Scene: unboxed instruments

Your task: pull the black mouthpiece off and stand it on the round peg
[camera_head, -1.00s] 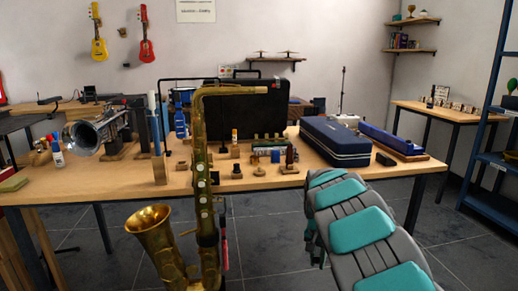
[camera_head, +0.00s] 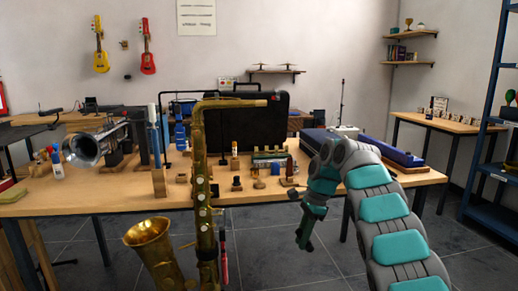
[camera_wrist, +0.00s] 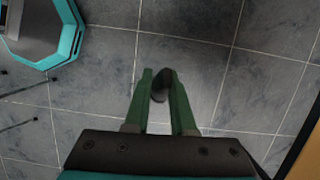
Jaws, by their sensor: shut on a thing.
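The brass saxophone (camera_head: 202,180) stands upright in front of the table. Its neck (camera_head: 235,103) reaches right and ends in a bare tip, with no black mouthpiece seen on it. My gripper (camera_head: 303,241) hangs low in front of the table, right of the saxophone and apart from it. In the wrist view its green fingers (camera_wrist: 161,100) are shut on a small dark piece, the black mouthpiece (camera_wrist: 160,84), held over the floor. Small wooden stands (camera_head: 258,183) sit near the table's front edge; I cannot tell which is the round peg.
The wooden table (camera_head: 100,201) carries a silver trumpet (camera_head: 88,147) at left, a black case (camera_head: 248,125) behind, and a blue case (camera_head: 318,140) partly behind my arm. A blue shelf rack (camera_head: 490,150) stands at right. The floor below my gripper is clear.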

